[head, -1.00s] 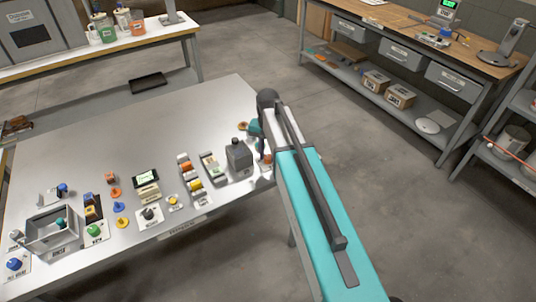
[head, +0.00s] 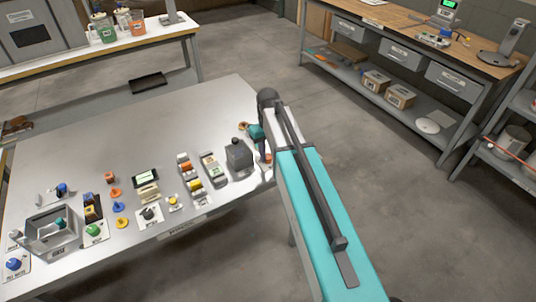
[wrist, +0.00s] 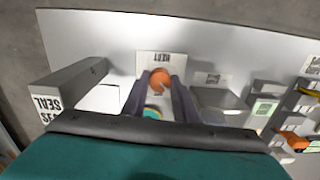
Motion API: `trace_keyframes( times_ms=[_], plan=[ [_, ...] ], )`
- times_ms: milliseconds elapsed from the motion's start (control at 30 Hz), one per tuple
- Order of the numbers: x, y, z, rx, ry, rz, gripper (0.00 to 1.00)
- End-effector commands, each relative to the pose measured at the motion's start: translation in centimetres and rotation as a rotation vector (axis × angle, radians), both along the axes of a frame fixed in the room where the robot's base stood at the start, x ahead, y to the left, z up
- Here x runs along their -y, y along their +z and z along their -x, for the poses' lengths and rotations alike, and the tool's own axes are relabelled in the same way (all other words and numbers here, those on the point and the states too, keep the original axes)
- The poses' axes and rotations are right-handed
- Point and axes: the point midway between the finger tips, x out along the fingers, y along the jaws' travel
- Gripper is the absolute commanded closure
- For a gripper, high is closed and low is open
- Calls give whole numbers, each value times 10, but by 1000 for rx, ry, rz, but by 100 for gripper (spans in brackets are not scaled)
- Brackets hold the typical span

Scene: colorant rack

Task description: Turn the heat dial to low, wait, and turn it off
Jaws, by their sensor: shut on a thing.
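The heat dial (wrist: 160,82) is an orange round knob on a white plate marked HEAT (wrist: 160,62), upside down in the wrist view. My gripper (wrist: 160,77) has its two dark fingers on either side of the knob and is shut on it. The fingers cover its sides, and I cannot read its setting. A teal and yellow round piece (wrist: 152,112) shows between the fingers, nearer the wrist. In the head view my arm hides most of the dial and gripper at the table's right end.
A grey box (head: 239,155) stands beside the dial; it also shows in the wrist view (wrist: 218,102). A SEAL block (wrist: 70,82) is on the dial's other side. Switches, knobs and a grey bin (head: 50,235) line the table's front. The table's back half (head: 130,130) is clear.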

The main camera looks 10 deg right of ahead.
Motion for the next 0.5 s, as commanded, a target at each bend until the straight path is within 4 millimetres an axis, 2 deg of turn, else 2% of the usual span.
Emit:
trace_keyframes(
  times_ms=[233, 500],
  plan=[
    [0, 0, 0, 1, 166, 0, 96],
    [0, 1, -1, 1, 255, 0, 96]
  ],
)
